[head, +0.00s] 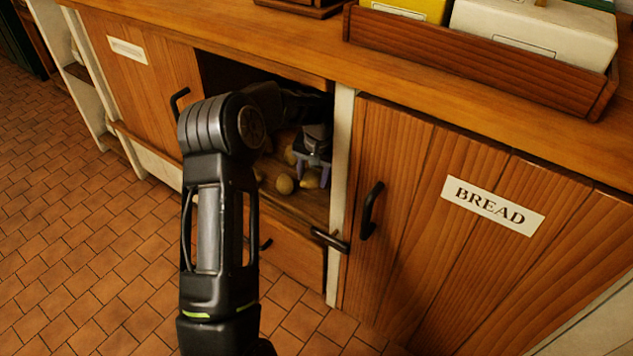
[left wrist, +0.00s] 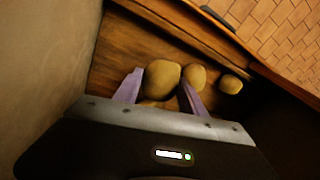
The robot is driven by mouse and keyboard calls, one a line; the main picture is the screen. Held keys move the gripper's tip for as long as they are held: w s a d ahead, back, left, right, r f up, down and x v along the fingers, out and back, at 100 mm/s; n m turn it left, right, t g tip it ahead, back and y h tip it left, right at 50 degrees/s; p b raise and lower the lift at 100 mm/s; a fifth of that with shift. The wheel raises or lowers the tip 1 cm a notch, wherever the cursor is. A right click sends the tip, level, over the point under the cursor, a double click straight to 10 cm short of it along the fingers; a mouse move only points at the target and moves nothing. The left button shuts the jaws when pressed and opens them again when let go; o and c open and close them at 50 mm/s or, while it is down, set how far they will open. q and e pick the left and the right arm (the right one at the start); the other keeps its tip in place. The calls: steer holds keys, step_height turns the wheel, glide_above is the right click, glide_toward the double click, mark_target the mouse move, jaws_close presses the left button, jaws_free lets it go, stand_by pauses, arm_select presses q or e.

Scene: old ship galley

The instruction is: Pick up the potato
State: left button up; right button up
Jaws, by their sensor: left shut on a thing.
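My left gripper (head: 312,174) reaches into the open cupboard compartment, its purple fingers pointing down among the potatoes. It is shut on a potato (left wrist: 162,77), a round tan one, which shows between the two fingers in the left wrist view; the gripper is also there (left wrist: 161,88). In the head view this potato (head: 311,179) is partly hidden by the fingers. A second potato (left wrist: 195,76) lies beside the right finger, and a third (left wrist: 231,84) lies farther right. Another potato (head: 284,184) shows left of the gripper in the head view. My right gripper is not in view.
The compartment's wooden floor (head: 306,207) is bounded by a pale post (head: 341,150) on the right. A closed door labelled BREAD (head: 432,220) stands beside it. The wooden counter (head: 300,50) overhangs above, with a wooden tray (head: 470,62) on it.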

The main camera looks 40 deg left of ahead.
arm_select(q)
steer(key=a+p, duration=0.3)
steer(key=a, duration=1.5)
steer(key=shift+s+a+f+p, duration=0.2)
steer(key=shift+s+p, duration=0.1)
steer(key=shift+p, duration=0.05)
steer(key=shift+s, duration=0.1)
